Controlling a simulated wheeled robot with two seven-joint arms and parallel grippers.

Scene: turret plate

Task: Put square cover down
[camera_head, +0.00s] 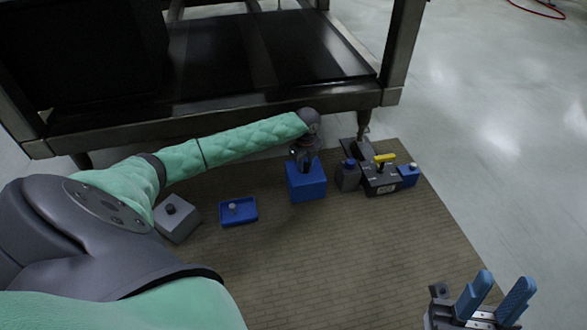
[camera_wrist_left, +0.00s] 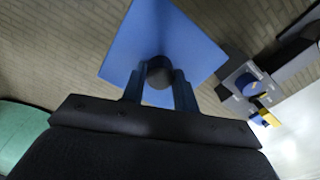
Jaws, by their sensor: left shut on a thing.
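The blue square cover (camera_head: 306,185) is below my left gripper (camera_head: 304,160) in the head view. In the left wrist view the blue square cover (camera_wrist_left: 150,35) shows as a flat square with a dark round knob (camera_wrist_left: 159,72). The two fingers of my left gripper (camera_wrist_left: 158,82) are closed on either side of this knob. I cannot tell whether the cover touches the mat or hangs just above it. My right gripper (camera_head: 502,284), with two blue fingers spread apart, is open and empty at the lower right.
On the brown mat (camera_head: 330,270) are a grey box with a dark knob (camera_head: 178,225), a blue tray-like piece (camera_head: 238,218), a grey block with blue knob (camera_head: 348,180) and a dark block with yellow handle (camera_head: 382,184). A dark metal rack (camera_head: 230,115) stands behind. The front mat is clear.

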